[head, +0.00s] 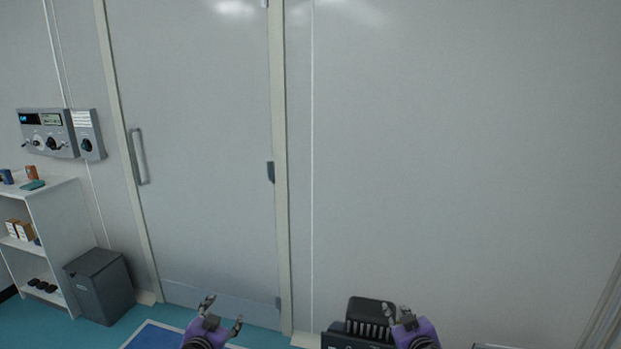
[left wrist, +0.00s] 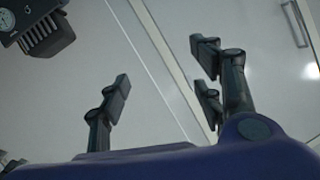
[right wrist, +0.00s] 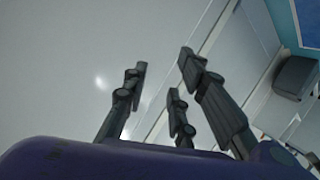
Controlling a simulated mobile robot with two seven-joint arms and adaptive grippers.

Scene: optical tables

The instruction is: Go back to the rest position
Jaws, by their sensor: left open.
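My left gripper (head: 223,313) is at the bottom of the head view, in front of the door's foot. Its fingers are spread and hold nothing; they also stand apart in the left wrist view (left wrist: 160,72). My right gripper (head: 399,312) is further right at the bottom edge of the head view. Its fingers are apart and empty in the right wrist view (right wrist: 162,75), with a narrower gap than the left's. Both purple gripper bodies are low in the head view and partly cut off.
A dark finned device (head: 370,310) stands beside and behind my right gripper. A closed grey door (head: 200,170) and bare wall (head: 450,150) lie ahead. A grey bin (head: 100,285), a white shelf (head: 50,210) and a wall panel (head: 47,133) are at the left.

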